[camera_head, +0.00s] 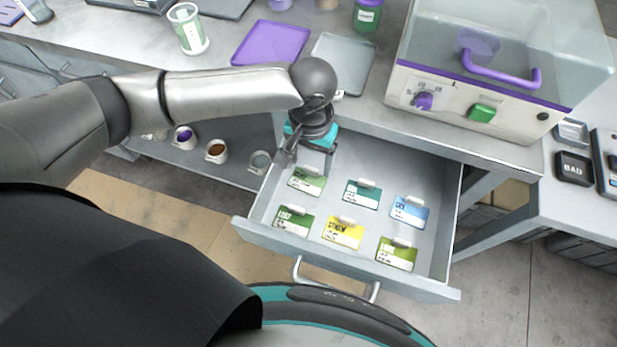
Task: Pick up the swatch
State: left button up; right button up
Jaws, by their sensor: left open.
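Several coloured swatches with pale clips on top lie in the open drawer (395,165). The back row holds a green swatch (303,184), a teal swatch (362,197) and a blue swatch (410,214). The front row holds a dark green swatch (290,224), a yellow swatch (341,236) and an olive green swatch (396,258). My left gripper (308,162) is open and empty at the drawer's back left, just behind the green swatch in the picture. Its height above that swatch is hard to tell. My right gripper is out of view.
A machine with a clear cover and purple handle (500,75) stands on the counter behind the drawer. A purple tray (270,43) and a grey tray (343,62) lie behind my left wrist. Small cups (216,151) sit left of the drawer. A black BAD box (574,168) stands right.

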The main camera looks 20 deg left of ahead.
aim_at(307, 179)
pick_arm(q)
notch_tip(307, 179, down, 2)
jog(key=shift+f, duration=0.25)
grip_shut()
dwell(0.5)
